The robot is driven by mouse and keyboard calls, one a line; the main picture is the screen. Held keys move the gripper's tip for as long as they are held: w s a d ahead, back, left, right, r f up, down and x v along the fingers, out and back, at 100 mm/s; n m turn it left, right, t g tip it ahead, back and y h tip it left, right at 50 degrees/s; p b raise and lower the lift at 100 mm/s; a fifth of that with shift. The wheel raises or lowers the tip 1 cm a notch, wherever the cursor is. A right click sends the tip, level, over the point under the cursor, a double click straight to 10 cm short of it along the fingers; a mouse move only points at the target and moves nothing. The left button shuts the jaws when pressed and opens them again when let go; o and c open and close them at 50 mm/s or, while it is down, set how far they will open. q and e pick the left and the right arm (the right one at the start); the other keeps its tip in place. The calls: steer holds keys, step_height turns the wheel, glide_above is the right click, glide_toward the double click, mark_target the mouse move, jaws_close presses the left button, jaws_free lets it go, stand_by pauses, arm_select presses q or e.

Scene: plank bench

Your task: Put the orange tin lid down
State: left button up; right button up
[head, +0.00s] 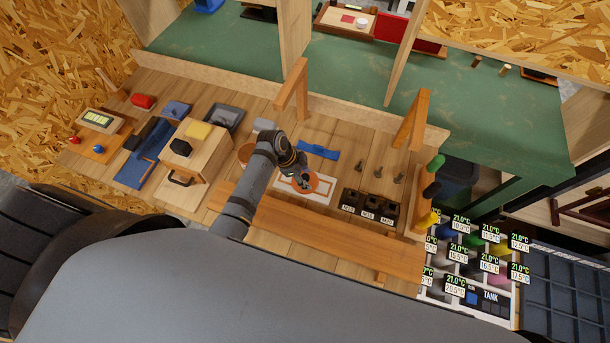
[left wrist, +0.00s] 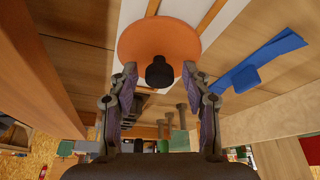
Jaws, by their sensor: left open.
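The orange tin lid (head: 325,187) lies flat on a white panel (head: 289,184) with orange-brown markings on the bench. It shows in the left wrist view as an orange disc (left wrist: 135,42) with a black knob (left wrist: 159,73) in its middle. My left gripper (head: 302,183) is above the lid. In the left wrist view its two fingers (left wrist: 159,75) are spread, one on each side of the knob, with a gap on both sides. The gripper hides part of the lid in the head view. My right gripper is not in view.
A blue strip (head: 318,151) lies behind the panel, and black labelled blocks (head: 369,205) stand to its right. Several grey pegs (head: 379,172) are beyond them. A wooden rail (head: 300,224) runs along the front, with wooden posts (head: 292,91) at the back. A wooden drawer box (head: 190,160) stands left.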

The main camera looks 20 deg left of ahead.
arm_select(q)
steer(key=shift+r, duration=0.4)
steer(key=b+v, duration=0.1)
steer(key=v, duration=1.1)
steer(key=shift+b, duration=0.3)
